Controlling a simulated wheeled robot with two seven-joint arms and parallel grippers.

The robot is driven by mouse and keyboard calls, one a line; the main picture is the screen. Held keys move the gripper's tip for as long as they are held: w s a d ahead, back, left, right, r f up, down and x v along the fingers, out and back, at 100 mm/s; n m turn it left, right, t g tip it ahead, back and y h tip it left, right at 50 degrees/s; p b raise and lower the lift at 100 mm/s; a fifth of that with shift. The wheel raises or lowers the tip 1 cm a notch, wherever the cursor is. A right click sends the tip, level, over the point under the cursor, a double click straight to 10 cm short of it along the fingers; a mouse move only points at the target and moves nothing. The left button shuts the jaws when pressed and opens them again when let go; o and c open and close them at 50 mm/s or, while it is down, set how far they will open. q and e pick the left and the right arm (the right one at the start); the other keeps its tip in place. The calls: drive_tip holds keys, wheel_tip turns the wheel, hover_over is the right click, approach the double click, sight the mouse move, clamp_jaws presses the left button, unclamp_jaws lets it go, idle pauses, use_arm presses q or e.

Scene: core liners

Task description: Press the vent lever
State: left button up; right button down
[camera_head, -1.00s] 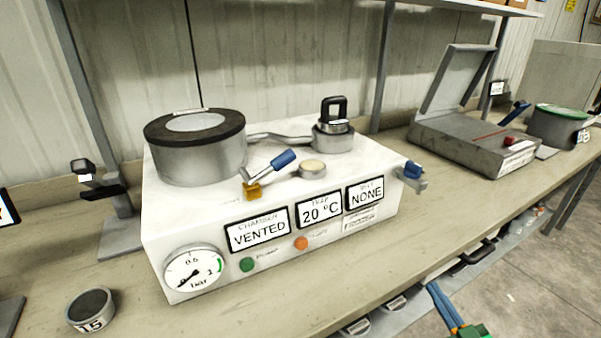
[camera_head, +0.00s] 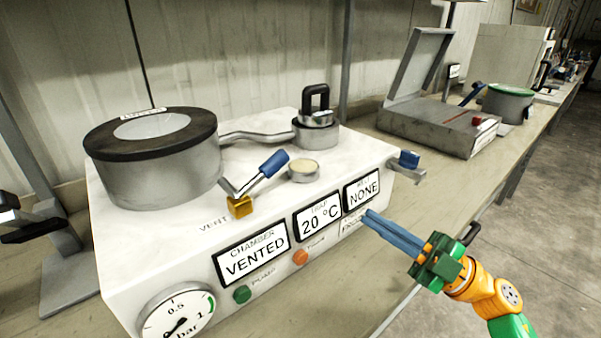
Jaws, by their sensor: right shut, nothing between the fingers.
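The vent lever (camera_head: 262,172) has a blue grip and a metal arm rising at a slant from a yellow block, beside the printed word VENT. It sits on top of the white machine (camera_head: 130,252), right of the round chamber. The chamber display (camera_head: 252,255) reads VENTED. My right gripper (camera_head: 368,216) is shut and empty, its long blue fingers in front of the machine's right front, below and right of the lever. It is apart from the lever in the picture. My left gripper is not in view.
The lidded round chamber (camera_head: 160,175) stands left of the lever. A small cream-topped cap (camera_head: 303,170) and a black-handled trap (camera_head: 316,128) stand to its right. A blue-tipped valve (camera_head: 408,160) juts from the machine's right side. An open grey case (camera_head: 440,125) lies farther right.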

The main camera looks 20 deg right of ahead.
drive_tip(key=p, duration=0.5)
approach(263, 173)
drive_tip(key=w+r, duration=0.1)
drive_tip(key=w, duration=0.1)
drive_tip(key=w+r, duration=0.2)
drive_tip(key=shift+w+a+r, duration=0.25)
drive_tip(key=shift+w+a, duration=0.2)
drive_tip(key=shift+d+r+p, duration=0.1)
drive_tip(key=shift+p, duration=0.2)
